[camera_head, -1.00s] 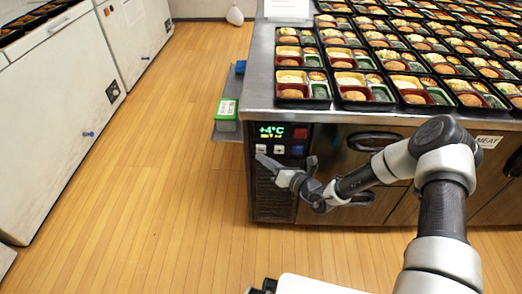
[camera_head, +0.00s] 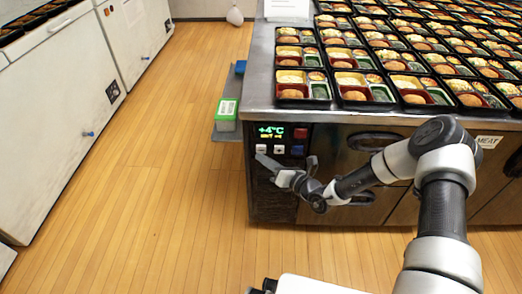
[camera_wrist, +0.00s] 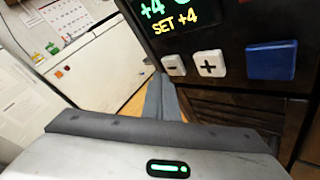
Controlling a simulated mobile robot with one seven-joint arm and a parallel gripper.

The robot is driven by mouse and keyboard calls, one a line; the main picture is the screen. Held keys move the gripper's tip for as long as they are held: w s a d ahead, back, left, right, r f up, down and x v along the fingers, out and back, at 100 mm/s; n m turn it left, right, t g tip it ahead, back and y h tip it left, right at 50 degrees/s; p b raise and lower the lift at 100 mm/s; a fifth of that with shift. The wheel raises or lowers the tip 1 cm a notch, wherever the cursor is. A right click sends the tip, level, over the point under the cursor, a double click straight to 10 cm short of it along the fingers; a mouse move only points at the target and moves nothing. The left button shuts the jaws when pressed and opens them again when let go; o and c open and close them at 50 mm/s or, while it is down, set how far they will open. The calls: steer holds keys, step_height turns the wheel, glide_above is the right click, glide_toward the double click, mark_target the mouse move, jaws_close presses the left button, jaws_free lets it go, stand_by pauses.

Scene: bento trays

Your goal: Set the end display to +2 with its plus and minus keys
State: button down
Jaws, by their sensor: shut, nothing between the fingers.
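The end display (camera_head: 270,132) on the counter's end panel shows +4°C in green. In the wrist view the display (camera_wrist: 178,14) reads "+4" with "SET +4" in yellow below. The white minus key (camera_wrist: 174,65) and white plus key (camera_wrist: 209,64) sit side by side under it. In the head view the minus key (camera_head: 261,149) and plus key (camera_head: 279,150) show just above my gripper (camera_head: 264,162). My gripper is shut and empty; in the wrist view its fingertips (camera_wrist: 163,88) appear below and left of the minus key. Whether they touch the panel is unclear.
A blue key (camera_wrist: 271,60) is right of the plus key, and a red one (camera_head: 300,133) is above it. Bento trays (camera_head: 304,103) cover the counter top. A green-and-white box (camera_head: 226,112) stands on a side shelf. Wooden floor is clear at left.

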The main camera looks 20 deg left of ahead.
steer(key=shift+w, duration=0.1)
stand_by(0.3)
steer(key=shift+w+a, duration=0.1)
steer(key=shift+w, duration=0.2)
steer(key=shift+w+a, duration=0.1)
steer(key=shift+w, duration=0.35)
stand_by(0.6)
steer(key=shift+s, duration=0.15)
steer(key=shift+s+d+p, duration=0.25)
steer(key=shift+s+p, duration=0.1)
steer(key=shift+s, duration=0.35)
steer(key=s+p, duration=0.1)
steer(key=s, duration=0.1)
steer(key=s+d+p, duration=0.1)
steer(key=s, duration=0.2)
steer(key=shift+d+p, duration=0.1)
steer(key=shift+p, duration=0.3)
stand_by(3.2)
